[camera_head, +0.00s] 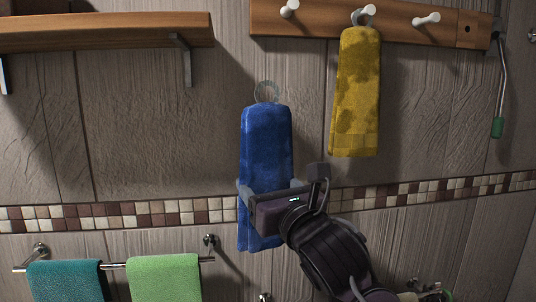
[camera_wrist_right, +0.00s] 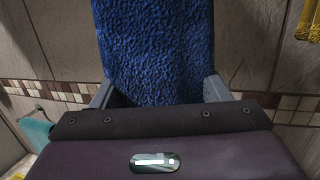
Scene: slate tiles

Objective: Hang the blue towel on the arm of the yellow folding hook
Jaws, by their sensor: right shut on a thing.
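The blue towel (camera_head: 266,145) hangs upright in front of the tiled wall, with a pale ring (camera_head: 267,91) at its top. My right gripper (camera_head: 268,190) is shut on its lower half, one finger at each side. The towel also fills the middle of the right wrist view (camera_wrist_right: 158,50). I cannot make out a yellow folding hook. My left gripper is not in view.
A yellow towel (camera_head: 355,95) hangs from a white peg on the wooden rail (camera_head: 390,18). A wooden shelf (camera_head: 110,35) is at upper left. Below it, teal (camera_head: 66,282) and green (camera_head: 164,278) towels hang on a bar. The wall between yellow towel and green-tipped arm is bare.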

